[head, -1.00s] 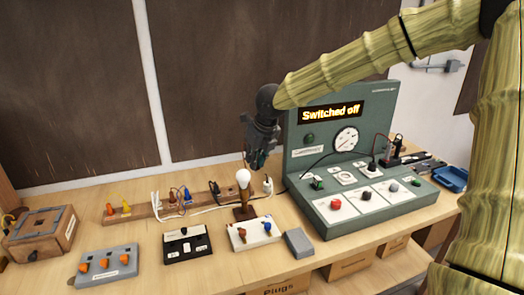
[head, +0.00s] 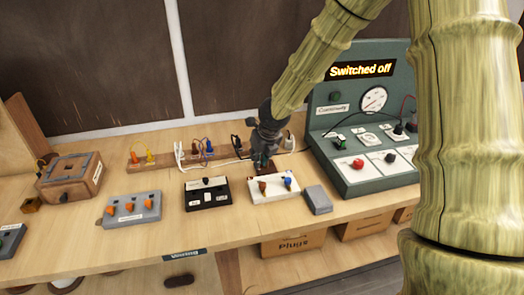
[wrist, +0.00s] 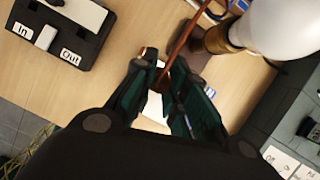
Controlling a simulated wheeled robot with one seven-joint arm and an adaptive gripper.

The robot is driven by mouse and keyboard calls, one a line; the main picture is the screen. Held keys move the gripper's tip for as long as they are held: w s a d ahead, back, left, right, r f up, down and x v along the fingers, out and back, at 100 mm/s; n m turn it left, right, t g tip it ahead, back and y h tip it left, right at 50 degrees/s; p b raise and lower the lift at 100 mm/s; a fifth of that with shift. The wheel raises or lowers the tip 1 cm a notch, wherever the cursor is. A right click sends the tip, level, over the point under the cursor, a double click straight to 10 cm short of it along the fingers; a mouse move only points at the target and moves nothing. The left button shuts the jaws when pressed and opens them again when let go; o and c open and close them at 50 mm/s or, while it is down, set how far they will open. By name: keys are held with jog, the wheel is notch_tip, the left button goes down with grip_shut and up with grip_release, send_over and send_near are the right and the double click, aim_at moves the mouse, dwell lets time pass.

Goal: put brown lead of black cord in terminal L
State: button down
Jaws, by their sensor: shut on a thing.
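My gripper (head: 261,165) is shut on a thin brown lead, with its fingers over the white terminal block (head: 287,196). The brown lead (wrist: 186,35) runs from the top of the wrist view down between the fingertips (wrist: 166,80). The block carries an orange-brown knob (head: 262,186) at left and a blue knob (head: 287,181) at right. The block (wrist: 155,108) is mostly hidden behind the fingers in the wrist view. I cannot tell whether the lead's end touches a terminal, and no letter L is readable.
A lamp with a white bulb (wrist: 285,28) stands close to the fingers. A black In/Out block (head: 205,203) lies left of the white block, a grey box (head: 318,200) right. The green test panel (head: 366,185) reads "Switched off". A wooden rail (head: 165,160) holds cord ends behind.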

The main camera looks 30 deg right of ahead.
aim_at(261, 167)
jog(key=shift+f+b, duration=2.65)
jog(key=shift+f, duration=0.55)
jog(key=shift+f+b, duration=0.5)
jog(key=c, duration=1.3)
grip_release()
jog(key=shift+c, duration=0.2)
jog(key=v, duration=1.2)
